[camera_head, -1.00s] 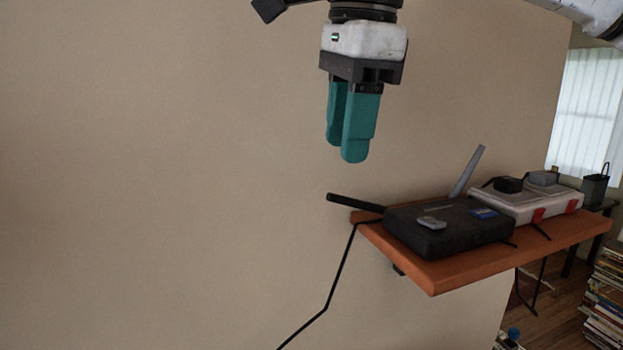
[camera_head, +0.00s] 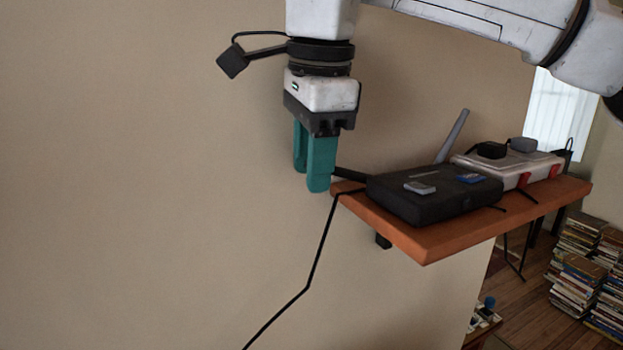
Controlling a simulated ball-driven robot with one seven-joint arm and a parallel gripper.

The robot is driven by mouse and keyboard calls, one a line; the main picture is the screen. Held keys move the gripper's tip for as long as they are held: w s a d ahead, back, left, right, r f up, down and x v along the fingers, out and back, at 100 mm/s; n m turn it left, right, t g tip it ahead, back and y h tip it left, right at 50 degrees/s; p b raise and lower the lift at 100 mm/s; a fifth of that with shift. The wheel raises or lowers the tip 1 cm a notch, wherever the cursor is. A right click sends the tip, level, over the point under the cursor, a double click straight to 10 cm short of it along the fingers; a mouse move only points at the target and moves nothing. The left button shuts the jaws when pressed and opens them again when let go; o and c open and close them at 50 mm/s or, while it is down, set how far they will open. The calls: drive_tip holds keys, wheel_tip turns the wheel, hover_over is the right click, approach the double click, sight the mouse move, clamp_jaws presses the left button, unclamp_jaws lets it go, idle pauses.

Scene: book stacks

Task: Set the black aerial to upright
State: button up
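The black aerial (camera_head: 350,175) sticks out to the left from the back left of a black router box (camera_head: 432,198), lying nearly flat. A grey aerial (camera_head: 452,137) on the same box leans up and to the right. My gripper (camera_head: 311,182) points down with teal fingers, at the left end of the black aerial. The fingers hide the aerial's tip. I cannot tell whether the tip is between the fingers or behind them. A gap shows between the fingers higher up.
The router sits on a wooden wall shelf (camera_head: 424,243) with a white box (camera_head: 508,168) behind it to the right. A black cable (camera_head: 318,258) hangs from the shelf's left end. Book stacks (camera_head: 583,265) stand on the floor at right. The wall left of my gripper is clear.

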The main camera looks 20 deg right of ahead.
drive_tip(key=shift+f, duration=0.35)
clamp_jaws()
idle(0.5)
